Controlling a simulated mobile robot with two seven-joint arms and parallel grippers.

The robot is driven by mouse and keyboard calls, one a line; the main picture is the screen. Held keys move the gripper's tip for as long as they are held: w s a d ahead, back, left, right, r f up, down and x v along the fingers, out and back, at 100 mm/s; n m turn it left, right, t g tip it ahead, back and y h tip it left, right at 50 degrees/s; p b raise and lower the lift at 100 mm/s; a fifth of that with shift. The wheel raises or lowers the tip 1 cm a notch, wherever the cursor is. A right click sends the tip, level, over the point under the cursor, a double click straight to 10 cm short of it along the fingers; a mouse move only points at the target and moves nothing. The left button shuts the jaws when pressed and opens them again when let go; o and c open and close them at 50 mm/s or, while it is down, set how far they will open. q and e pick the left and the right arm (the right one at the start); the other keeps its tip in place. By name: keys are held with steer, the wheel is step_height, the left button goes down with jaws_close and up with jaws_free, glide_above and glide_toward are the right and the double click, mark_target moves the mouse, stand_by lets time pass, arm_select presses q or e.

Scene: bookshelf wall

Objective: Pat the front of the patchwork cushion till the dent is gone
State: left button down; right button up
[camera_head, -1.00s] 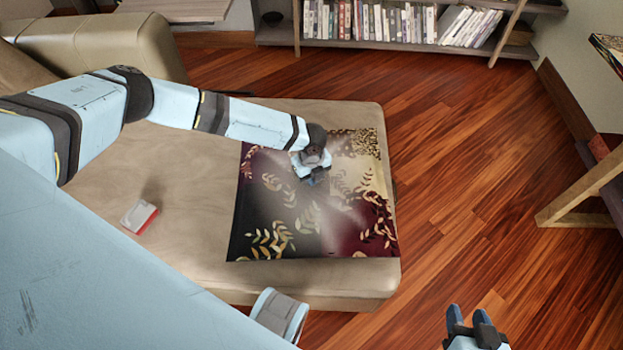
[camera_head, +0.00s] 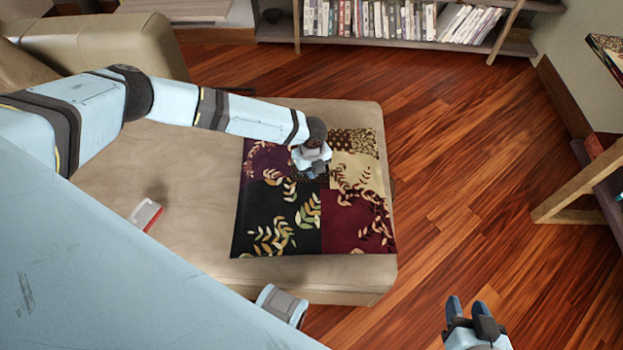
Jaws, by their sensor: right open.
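The patchwork cushion (camera_head: 288,228) lies on the beige seat, with dark purple, black, cream and maroon patches and leaf patterns. Its front looks flat, and I can make out no clear dent. My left gripper (camera_head: 316,172) points down at the cushion's upper middle and seems to touch or nearly touch it. Its fingers are small and partly hidden by the wrist, so I cannot tell whether they are open. My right gripper (camera_head: 470,308) is open and empty over the wood floor at the lower right, apart from the cushion.
The beige sofa seat (camera_head: 200,180) carries a small red and white object (camera_head: 146,214), partly covered by my arm. A bookshelf (camera_head: 400,45) stands at the back. A wooden-legged shelf (camera_head: 575,195) is at the right. The floor (camera_head: 450,150) between is clear.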

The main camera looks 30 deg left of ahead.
arm_select(q)
step_height(320, 180, down, 2)
steer(key=shift+s+f+b, duration=0.1)
steer(key=shift+b, duration=0.3)
step_height(320, 180, up, 4)
steer(key=p, duration=0.4)
step_height(320, 180, up, 3)
steer(key=p, duration=0.3)
steer(key=shift+r, duration=0.2)
steer(key=shift+f, duration=0.15)
